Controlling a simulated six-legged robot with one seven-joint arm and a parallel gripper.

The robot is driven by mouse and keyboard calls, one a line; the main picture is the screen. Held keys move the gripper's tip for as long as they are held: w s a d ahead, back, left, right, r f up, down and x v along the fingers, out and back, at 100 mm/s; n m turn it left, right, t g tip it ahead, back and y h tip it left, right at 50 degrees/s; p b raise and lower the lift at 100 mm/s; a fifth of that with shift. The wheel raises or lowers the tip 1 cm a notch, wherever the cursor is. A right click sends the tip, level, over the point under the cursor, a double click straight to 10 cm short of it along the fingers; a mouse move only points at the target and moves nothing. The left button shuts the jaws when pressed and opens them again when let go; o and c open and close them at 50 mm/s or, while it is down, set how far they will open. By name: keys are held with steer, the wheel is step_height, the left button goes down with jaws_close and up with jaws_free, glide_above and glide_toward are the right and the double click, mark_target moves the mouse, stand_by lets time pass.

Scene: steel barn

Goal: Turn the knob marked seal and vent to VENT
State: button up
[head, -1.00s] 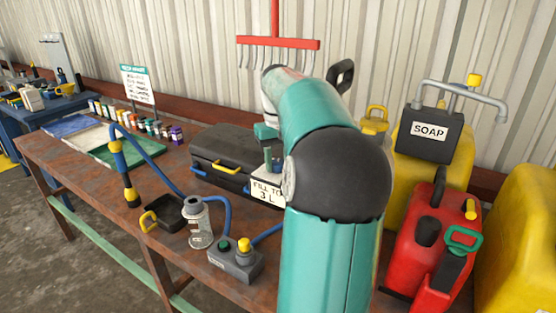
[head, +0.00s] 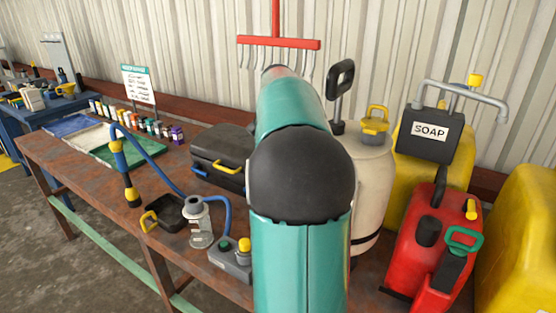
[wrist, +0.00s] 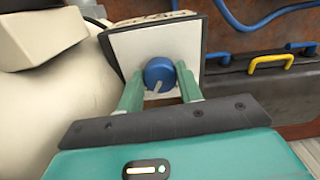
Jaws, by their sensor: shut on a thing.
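A round blue knob (wrist: 160,74) with a pale pointer mark toward its lower edge sits on a whitish dark-edged plate (wrist: 125,48) in the wrist view. My gripper (wrist: 160,88) has its two green fingers on either side of the knob and is shut on it. No seal or vent lettering is readable on the plate. In the head view my arm hides the gripper, the knob and the plate.
A cream tank (head: 370,185) with a yellow cap stands right of my arm, and a cream rounded body (wrist: 45,120) fills the wrist view's left. A black case (head: 217,150), a hose and a grey button box (head: 232,258) are on the bench at left. Red and yellow cans stand right.

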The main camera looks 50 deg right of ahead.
steer(key=shift+m, duration=0.6)
steer(key=o, duration=1)
step_height(320, 180, up, 14)
steer(key=shift+f, duration=0.1)
steer(key=shift+a, duration=0.1)
stand_by(0.3)
